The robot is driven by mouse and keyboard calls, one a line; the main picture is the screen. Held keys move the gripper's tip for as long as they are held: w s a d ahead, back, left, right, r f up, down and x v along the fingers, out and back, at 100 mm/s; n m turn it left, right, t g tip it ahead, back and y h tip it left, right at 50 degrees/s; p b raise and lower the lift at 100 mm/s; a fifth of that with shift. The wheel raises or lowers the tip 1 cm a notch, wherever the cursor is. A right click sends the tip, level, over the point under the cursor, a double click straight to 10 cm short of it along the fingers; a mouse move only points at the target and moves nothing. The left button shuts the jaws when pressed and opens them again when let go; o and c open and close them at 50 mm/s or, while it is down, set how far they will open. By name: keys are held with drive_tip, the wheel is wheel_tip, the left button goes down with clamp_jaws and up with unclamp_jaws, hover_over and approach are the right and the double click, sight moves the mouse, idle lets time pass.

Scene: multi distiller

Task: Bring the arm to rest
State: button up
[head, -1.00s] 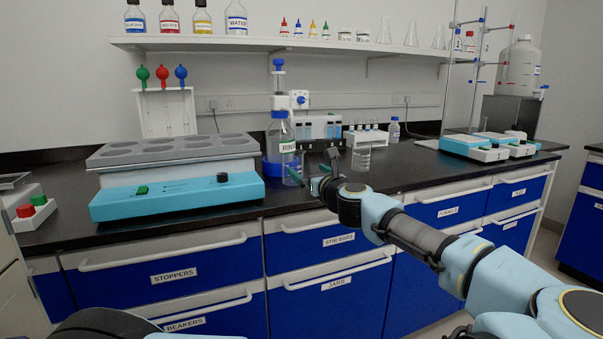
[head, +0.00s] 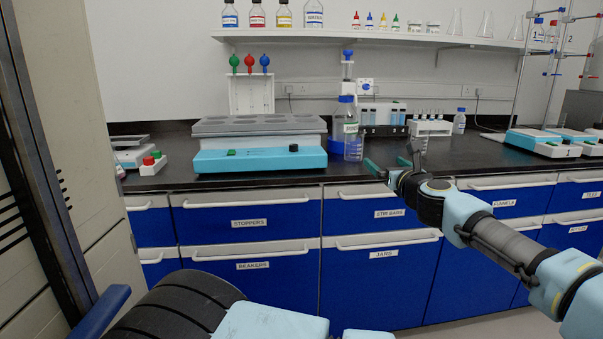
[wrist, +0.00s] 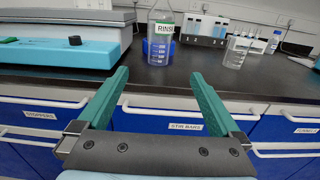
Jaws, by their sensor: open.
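My gripper (head: 393,163) is open and empty, held in front of the bench's front edge. In the wrist view its two green fingers (wrist: 160,80) are spread wide with nothing between them. My arm reaches in from the lower right of the head view. Beyond the fingers, apart from them, a clear rinse bottle (wrist: 162,30) with a green label stands on the black bench top (wrist: 190,82). A beaker (wrist: 237,50) stands to its right.
A blue multi-well heater block (head: 260,160) stands left on the bench. A tube rack (head: 432,128) and blue hotplates (head: 545,143) stand to the right. Drawers with white bar handles (head: 388,241) face me. A tall beige cabinet (head: 60,130) stands close on the left.

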drive_tip(key=a+f+n+g+y+p, duration=0.2)
drive_tip(key=a+f+n+g+y, duration=0.3)
drive_tip(key=a, duration=0.7)
drive_tip(key=a+f+n+g+p, duration=0.1)
drive_tip(key=a+f+n+g, duration=0.3)
drive_tip(key=a+f+n, duration=0.55)
drive_tip(key=s+a+f+n+g+p, duration=0.2)
drive_tip(key=s+a+n+g, duration=0.15)
drive_tip(key=s+a, duration=0.35)
drive_tip(key=s+r+n+g+h+p, duration=0.3)
drive_tip(key=s+n+g+h, duration=0.1)
drive_tip(key=s+n, duration=0.4)
drive_tip(key=s+r+n+h+p, duration=0.1)
drive_tip(key=s+r+n, duration=0.2)
drive_tip(key=r, duration=0.4)
drive_tip(key=s+r+n+h+p, duration=0.2)
drive_tip(key=s+r+n, duration=0.1)
drive_tip(key=r, duration=0.5)
drive_tip(key=shift+s+d+n+p, duration=0.2)
drive_tip(key=shift+n+p, duration=0.1)
drive_tip(key=shift+n, duration=0.4)
